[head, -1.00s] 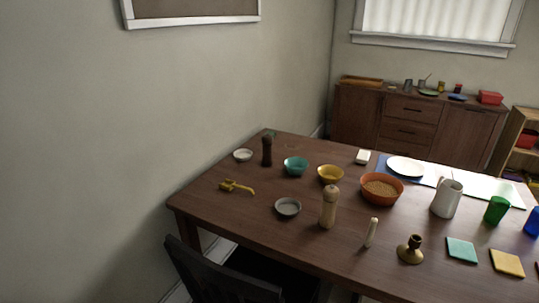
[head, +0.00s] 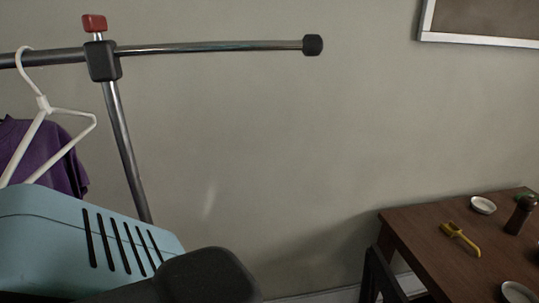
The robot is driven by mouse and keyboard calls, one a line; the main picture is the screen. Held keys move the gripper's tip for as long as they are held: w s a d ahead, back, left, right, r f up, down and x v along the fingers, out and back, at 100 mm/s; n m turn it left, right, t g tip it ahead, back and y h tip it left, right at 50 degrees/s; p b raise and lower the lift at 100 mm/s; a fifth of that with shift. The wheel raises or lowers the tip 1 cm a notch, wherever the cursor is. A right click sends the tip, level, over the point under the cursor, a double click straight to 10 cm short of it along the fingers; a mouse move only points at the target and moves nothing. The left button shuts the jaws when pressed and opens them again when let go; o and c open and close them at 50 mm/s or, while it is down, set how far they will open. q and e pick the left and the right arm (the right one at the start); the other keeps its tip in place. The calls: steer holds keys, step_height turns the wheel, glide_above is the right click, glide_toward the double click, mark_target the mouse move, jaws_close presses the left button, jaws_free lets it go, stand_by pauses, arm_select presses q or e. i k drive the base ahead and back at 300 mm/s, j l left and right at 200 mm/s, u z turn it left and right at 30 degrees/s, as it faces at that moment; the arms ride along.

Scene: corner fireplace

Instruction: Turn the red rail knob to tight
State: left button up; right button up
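The red rail knob (head: 95,23) sits on top of a black clamp block (head: 103,60) at the upper left of the head view. The block joins the horizontal metal rail (head: 210,47) to a slanted metal upright (head: 123,140). The rail has a black end cap (head: 313,45) on its right end. Whether the knob is loose or tight cannot be told. Neither of my grippers shows in the head view.
A white hanger (head: 66,111) with a purple garment (head: 62,160) hangs from the rail at left. A pale blue slotted case (head: 80,240) and a dark rounded shape (head: 205,275) fill the lower left. A wooden table (head: 440,250) with a yellow utensil (head: 461,238) stands at lower right.

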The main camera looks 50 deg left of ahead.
mark_target(96, 25)
steer(key=k+l, duration=0.2)
steer(key=k, duration=0.3)
steer(key=k+u, duration=0.1)
steer(key=u, duration=2.95)
